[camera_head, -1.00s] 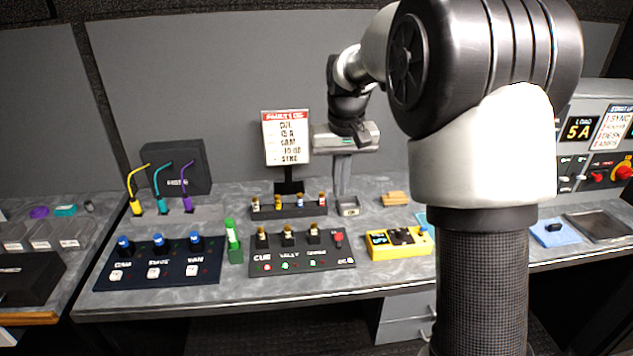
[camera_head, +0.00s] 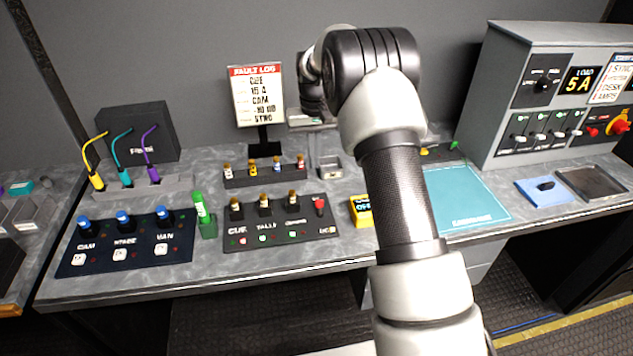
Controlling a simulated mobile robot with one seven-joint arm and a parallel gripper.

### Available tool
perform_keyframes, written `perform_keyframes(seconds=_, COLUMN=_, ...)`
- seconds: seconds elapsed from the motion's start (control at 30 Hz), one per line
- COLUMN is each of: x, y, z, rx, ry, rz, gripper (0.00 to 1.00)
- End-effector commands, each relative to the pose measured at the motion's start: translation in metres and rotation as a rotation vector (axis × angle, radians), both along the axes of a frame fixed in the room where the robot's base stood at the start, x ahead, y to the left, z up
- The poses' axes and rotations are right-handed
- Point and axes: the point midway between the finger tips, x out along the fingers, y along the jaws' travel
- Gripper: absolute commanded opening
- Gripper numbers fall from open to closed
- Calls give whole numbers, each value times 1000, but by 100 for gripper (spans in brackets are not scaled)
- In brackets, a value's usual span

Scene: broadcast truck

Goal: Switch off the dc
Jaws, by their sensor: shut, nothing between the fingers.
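A black fuse panel (camera_head: 262,243) stands mid-desk, with labels CUE and TALLY and several upright holders. At its right end is a red-topped switch (camera_head: 320,205); its small label may read DC but is too small to be sure. Its on or off position cannot be told. My gripper (camera_head: 314,150) is behind the panel near the fault log sign, partly hidden by my arm. Its fingers point down, shut and empty, above and apart from the switch. A grey power cabinet (camera_head: 480,105) at the right has a row of switches (camera_head: 541,136) and a red knob (camera_head: 618,125).
A navy panel (camera_head: 120,262) with blue-capped plugs is at the left. A green marker (camera_head: 200,210) stands beside it. A fault log sign (camera_head: 257,95) stands behind a fuse rack (camera_head: 235,180). A yellow meter (camera_head: 361,212) is partly behind my arm. A teal mat (camera_head: 470,195) lies clear.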

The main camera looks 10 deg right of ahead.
Motion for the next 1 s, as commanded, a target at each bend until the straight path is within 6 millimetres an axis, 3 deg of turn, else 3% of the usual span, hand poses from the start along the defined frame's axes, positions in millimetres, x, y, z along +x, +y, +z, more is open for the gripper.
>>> perform_keyframes(seconds=0.17, x=-1, y=0, z=-23, rx=0, ry=6, rz=0, gripper=0)
perform_keyframes(seconds=0.53, x=-1, y=0, z=-101, rx=0, ry=4, rz=0, gripper=0)
perform_keyframes(seconds=0.6, x=-11, y=0, z=-91, rx=0, ry=0, rz=0, gripper=0)
perform_keyframes(seconds=0.77, x=-29, y=0, z=-86, rx=0, ry=1, rz=0, gripper=0)
perform_keyframes(seconds=1.0, x=-38, y=0, z=-85, rx=0, ry=1, rz=0, gripper=0)
